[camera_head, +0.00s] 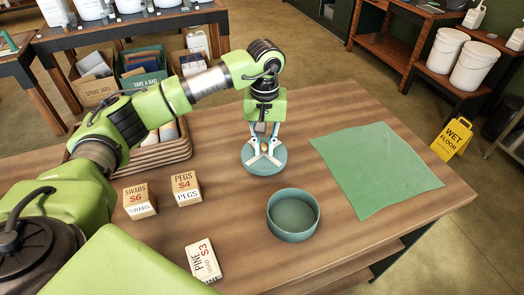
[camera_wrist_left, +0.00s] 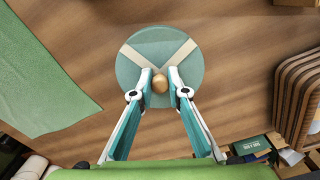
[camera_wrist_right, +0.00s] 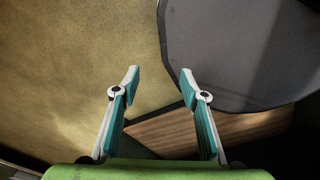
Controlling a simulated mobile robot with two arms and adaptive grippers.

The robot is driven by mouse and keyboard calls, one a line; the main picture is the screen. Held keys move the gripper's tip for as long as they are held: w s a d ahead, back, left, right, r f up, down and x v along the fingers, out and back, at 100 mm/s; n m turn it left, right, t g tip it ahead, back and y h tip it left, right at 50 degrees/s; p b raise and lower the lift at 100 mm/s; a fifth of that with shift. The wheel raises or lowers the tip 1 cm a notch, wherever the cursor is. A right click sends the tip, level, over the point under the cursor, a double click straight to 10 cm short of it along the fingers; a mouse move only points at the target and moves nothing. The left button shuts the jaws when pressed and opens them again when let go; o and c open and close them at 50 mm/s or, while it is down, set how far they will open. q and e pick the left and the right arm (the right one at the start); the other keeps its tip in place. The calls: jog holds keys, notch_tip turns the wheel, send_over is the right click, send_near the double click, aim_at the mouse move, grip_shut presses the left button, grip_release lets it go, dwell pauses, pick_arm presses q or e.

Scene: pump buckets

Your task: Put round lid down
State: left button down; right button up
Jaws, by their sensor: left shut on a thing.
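The round lid (camera_head: 262,170) is a flat teal disc with a wooden knob (camera_wrist_left: 160,83) and pale crossing bands. In the head view it lies flat at or just above the wooden table, behind the round teal bowl; I cannot tell whether it touches the wood. My left gripper (camera_head: 264,148) points down over it, shut on the knob; the left wrist view shows a fingertip on each side. The open teal bowl (camera_head: 292,232) stands apart from the lid, nearer the front. My right gripper (camera_wrist_right: 159,78) is open and empty, seen only in the right wrist view.
A green cloth (camera_head: 375,165) lies right on the wooden table (camera_head: 235,225). The swabs box (camera_head: 139,201), pegs box (camera_head: 186,190), and pine soap box (camera_head: 203,261) stand left. Bare wood surrounds the lid.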

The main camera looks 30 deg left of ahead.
aim_at(262, 152)
pick_arm(q)
jog(key=f+p, duration=0.2)
jog(key=f, duration=0.1)
jog(key=shift+a+f, duration=0.15)
jog(key=shift+a, duration=0.25)
jog(key=shift+w+f, duration=0.1)
jog(key=shift+f, duration=0.45)
jog(key=c, duration=2)
grip_release()
jog(key=shift+o, duration=0.2)
pick_arm(e)
jog(key=shift+s+d+r, duration=0.25)
jog(key=shift+s+r, duration=0.55)
jog(key=shift+s, duration=0.05)
